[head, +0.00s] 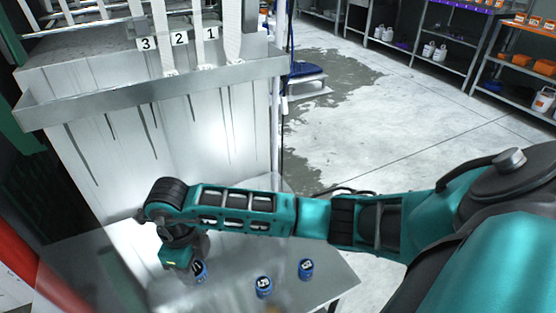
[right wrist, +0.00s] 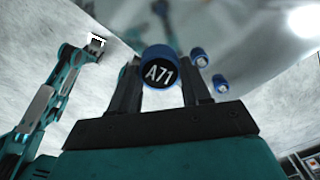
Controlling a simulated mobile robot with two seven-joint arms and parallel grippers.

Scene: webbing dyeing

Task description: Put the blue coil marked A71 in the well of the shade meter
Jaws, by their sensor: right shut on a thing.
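The blue coil marked A71 (right wrist: 158,72) sits between the fingers of my right gripper (right wrist: 160,88), its dark labelled face turned to the wrist camera. In the head view the right gripper (head: 184,262) is low over the left part of the metal table, with the blue coil (head: 200,271) at its fingers. The gripper is shut on the coil. Whether the coil touches the table is not clear. I cannot make out the shade meter or its well. A teal arm, apparently my left, shows in the wrist view with its gripper (right wrist: 96,43) small; its jaws are unclear.
Two other blue coils (head: 264,286) (head: 306,268) stand on the metal table (head: 335,283), right of the gripper. A large metal tank (head: 165,130) with lanes numbered 3, 2, 1 rises behind the arm. Shelves (head: 440,55) line the far right, beyond a partly wet floor.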

